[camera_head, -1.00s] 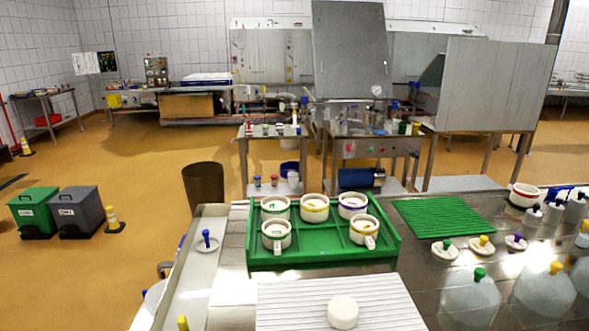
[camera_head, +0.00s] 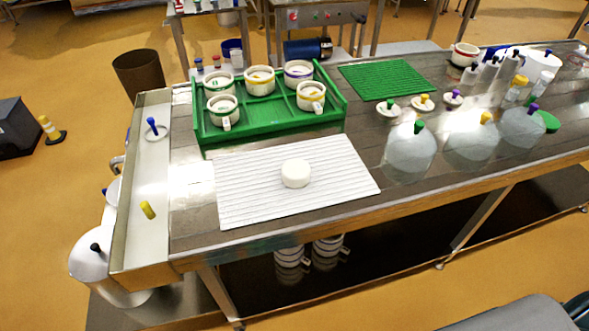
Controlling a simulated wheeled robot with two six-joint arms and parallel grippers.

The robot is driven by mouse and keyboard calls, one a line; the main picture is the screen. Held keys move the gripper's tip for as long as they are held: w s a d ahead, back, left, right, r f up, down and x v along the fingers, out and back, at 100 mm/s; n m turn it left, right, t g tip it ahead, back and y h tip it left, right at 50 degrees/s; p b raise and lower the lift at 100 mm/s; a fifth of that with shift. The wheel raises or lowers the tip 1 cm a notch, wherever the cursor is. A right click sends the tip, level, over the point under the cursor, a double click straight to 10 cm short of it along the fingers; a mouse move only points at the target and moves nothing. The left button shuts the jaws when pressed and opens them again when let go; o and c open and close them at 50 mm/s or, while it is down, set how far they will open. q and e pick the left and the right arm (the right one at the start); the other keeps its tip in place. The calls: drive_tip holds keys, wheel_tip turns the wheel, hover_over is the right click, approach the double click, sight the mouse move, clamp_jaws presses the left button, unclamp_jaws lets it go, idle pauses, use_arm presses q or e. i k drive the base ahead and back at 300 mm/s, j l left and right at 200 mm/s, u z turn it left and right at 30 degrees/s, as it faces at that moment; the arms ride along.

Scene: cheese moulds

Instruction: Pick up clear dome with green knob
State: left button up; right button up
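The clear dome with the green knob (camera_head: 410,153) stands on the steel table, right of the white ribbed mat. Its green knob (camera_head: 419,127) points up. A similar clear dome with a yellow knob (camera_head: 473,144) stands just to its right, and one with a purple knob (camera_head: 522,126) stands further right. Neither of my grippers shows in the head view.
The white ribbed mat (camera_head: 245,200) bears a white cheese (camera_head: 295,173). A green tray (camera_head: 270,136) with several moulds stands behind it. Small lids with coloured knobs, a green mat (camera_head: 385,79) and bottles (camera_head: 488,72) lie behind the domes. The table's front edge (camera_head: 400,204) is clear.

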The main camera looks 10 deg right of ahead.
sight(410, 148)
drive_tip(key=z, duration=1.25)
